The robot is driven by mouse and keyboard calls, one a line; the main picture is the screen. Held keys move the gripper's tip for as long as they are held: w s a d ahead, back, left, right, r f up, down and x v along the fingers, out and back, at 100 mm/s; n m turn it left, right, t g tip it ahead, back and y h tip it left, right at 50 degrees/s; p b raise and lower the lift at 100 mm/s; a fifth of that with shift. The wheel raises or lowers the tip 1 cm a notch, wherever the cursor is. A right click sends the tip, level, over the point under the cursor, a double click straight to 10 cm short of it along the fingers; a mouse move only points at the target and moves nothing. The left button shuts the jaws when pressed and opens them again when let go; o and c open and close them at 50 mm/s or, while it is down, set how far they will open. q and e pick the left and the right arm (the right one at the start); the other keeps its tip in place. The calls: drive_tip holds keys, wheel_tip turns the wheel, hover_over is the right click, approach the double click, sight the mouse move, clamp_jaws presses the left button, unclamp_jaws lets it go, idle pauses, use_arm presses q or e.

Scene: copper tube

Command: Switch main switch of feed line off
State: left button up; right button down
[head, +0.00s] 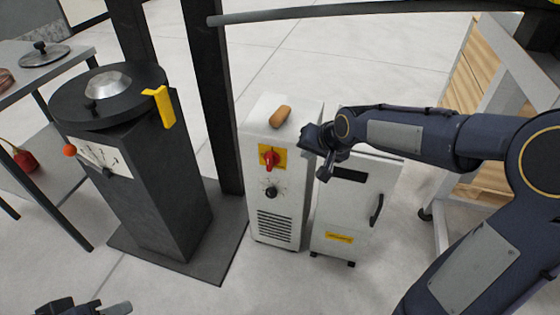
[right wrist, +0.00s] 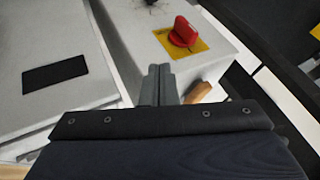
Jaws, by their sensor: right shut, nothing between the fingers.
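The feed line's main switch is probably the red rotary switch (head: 269,158) on a yellow plate, on the front of the white cabinet (head: 255,135). Its red handle looks roughly upright in the head view. It also shows at the top of the right wrist view (right wrist: 184,32). My right gripper (head: 312,142) is beside the cabinet's upper right edge, to the right of the switch and apart from it. Its fingers (right wrist: 158,84) are shut and empty. A dark part of what seems my left gripper (head: 85,307) shows at the bottom left edge, mostly cut off.
A black knob (head: 270,192) sits below the switch. A brown handle-like piece (head: 280,116) lies on the cabinet top, close to my right gripper. A second white cabinet (head: 350,215) with a black handle stands right. A dark pedestal (head: 150,190) stands left.

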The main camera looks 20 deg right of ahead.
drive_tip(key=shift+f, duration=0.1)
drive_tip(key=b, duration=0.4)
approach(273, 162)
drive_tip(key=d+f, duration=0.1)
drive_tip(key=f, duration=0.2)
drive_tip(key=w+d+f, duration=0.1)
drive_tip(key=f, duration=0.1)
drive_tip(key=shift+d, duration=0.3)
drive_tip(key=shift+w+a+r, duration=0.1)
drive_tip(key=shift+w+a, duration=0.2)
drive_tip(key=shift+a, duration=0.25)
drive_tip(key=shift+w+a+r, duration=0.15)
drive_tip(key=shift+w+a, duration=0.2)
drive_tip(key=shift+a, duration=0.25)
drive_tip(key=shift+w+a+r+b, duration=0.1)
drive_tip(key=shift+w+a+b, duration=0.25)
drive_tip(key=shift+a, duration=0.1)
drive_tip(key=shift+r, duration=0.1)
drive_tip(key=shift+a+r+p, duration=0.1)
drive_tip(key=shift+p, duration=0.25)
drive_tip(key=shift+h, duration=0.3)
drive_tip(key=shift+w+a+r+g+p, duration=0.15)
drive_tip(key=shift+g+p, duration=0.15)
drive_tip(key=shift+p, duration=0.3)
